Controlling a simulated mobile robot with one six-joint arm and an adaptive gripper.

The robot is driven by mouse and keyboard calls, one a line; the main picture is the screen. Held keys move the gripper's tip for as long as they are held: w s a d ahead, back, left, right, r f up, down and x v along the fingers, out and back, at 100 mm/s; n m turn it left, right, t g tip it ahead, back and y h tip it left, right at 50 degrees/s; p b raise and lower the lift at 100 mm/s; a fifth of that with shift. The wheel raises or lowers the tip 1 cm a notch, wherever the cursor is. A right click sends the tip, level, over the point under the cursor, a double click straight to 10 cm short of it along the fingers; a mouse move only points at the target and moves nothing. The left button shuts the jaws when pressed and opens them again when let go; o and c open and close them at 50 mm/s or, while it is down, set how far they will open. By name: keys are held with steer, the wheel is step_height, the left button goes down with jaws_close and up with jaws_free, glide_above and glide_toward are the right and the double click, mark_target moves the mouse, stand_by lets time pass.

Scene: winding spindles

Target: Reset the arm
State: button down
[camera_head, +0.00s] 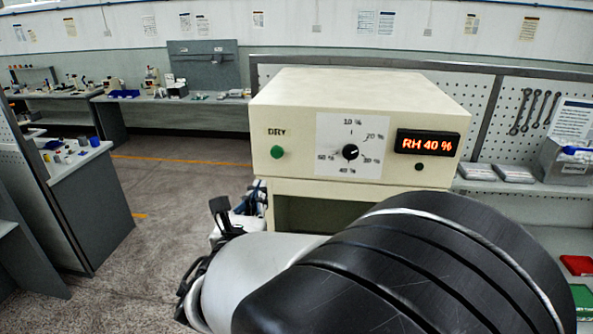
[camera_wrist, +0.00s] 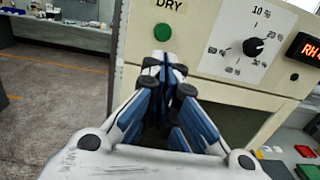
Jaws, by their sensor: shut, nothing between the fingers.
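My gripper (camera_wrist: 163,62) is shut and empty in the wrist view, its fingertips together in front of the beige cabinet. In the head view my own arm fills the lower middle and right and hides most of the gripper. The beige cabinet (camera_head: 360,90) stands straight ahead with a green button (camera_head: 277,152) under the word DRY, a black dial knob (camera_head: 350,152) on a white scale, and a display (camera_head: 427,143) reading RH 40 %.
An open bay (camera_head: 320,214) lies under the cabinet's panel, partly hidden by my arm. A pegboard (camera_head: 535,110) with wrenches stands at right above a bench with a red tray (camera_head: 577,265) and a green tray (camera_head: 583,300). Open floor (camera_head: 170,200) lies at left.

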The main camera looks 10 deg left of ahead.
steer(key=s+d+f+m+g+h+b, duration=0.25)
steer(key=d+m, duration=0.35)
steer(key=d, duration=0.4)
steer(key=s+d+f+m+g+h+b, duration=0.1)
steer(key=s+d+f+m+g+h, duration=0.25)
steer(key=d, duration=0.65)
steer(key=s+d+m+g+h+b, duration=0.1)
steer(key=d+m+g+h+b, duration=0.15)
steer(key=d+m, duration=0.6)
steer(key=s+d+f+m+g+y+b, duration=0.1)
steer(key=s+d+f+m+g+b, duration=0.15)
steer(key=s+d+f+m, duration=0.35)
steer(key=s+d+f+m+g+y+b, duration=0.1)
steer(key=s+d+f+m+g, duration=0.2)
steer(key=s, duration=0.4)
steer(key=s+a+f+m+y+b, duration=0.3)
steer(key=s+a+f+m+y, duration=0.2)
steer(key=s+m, duration=0.3)
steer(key=shift+a+m+t+y, duration=0.3)
steer(key=shift+a+m+y, duration=0.25)
steer(key=shift+a+m, duration=0.05)
